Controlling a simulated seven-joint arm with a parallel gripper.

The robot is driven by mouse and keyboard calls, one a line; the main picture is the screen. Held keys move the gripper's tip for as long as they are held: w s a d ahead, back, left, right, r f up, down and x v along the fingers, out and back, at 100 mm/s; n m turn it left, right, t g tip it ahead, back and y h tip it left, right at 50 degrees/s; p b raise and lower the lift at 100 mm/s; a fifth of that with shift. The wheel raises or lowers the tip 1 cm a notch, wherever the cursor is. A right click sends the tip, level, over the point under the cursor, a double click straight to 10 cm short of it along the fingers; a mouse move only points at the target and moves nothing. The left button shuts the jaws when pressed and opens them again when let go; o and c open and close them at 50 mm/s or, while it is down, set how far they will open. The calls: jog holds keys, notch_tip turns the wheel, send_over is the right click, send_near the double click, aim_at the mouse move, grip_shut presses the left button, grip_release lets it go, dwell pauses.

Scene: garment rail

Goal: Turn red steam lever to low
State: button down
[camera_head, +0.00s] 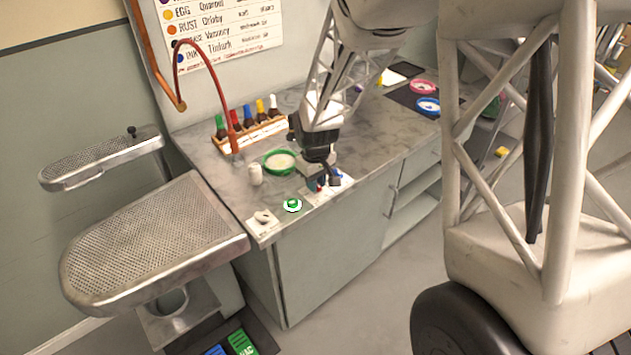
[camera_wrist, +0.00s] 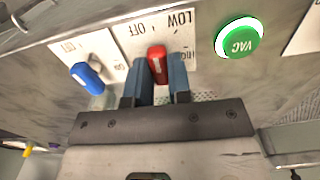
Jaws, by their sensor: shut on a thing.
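The red steam lever (camera_wrist: 156,60) sits between my fingers in the wrist view, on a white label plate (camera_wrist: 143,30) that reads upside down, with OFF and LOW legible. My gripper (camera_wrist: 163,76) is shut on the lever. The lever's top end shows above the fingertips, pointing roughly toward the label's far edge; its exact setting is hard to tell. In the head view a small part of the red lever (camera_head: 319,186) shows under my gripper (camera_head: 324,180) at the counter's front edge.
A blue lever (camera_wrist: 87,76) on its own plate is close on one side, and a green VAC button (camera_wrist: 239,41) on the other. Perforated boards (camera_head: 150,240) are left.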

jog(key=m, duration=0.4)
jog(key=shift+r+m, duration=0.1)
jog(key=shift+m, duration=2.1)
jog(key=c, duration=1)
grip_release()
jog(key=shift+c, duration=0.2)
jog(key=shift+r, duration=3.85)
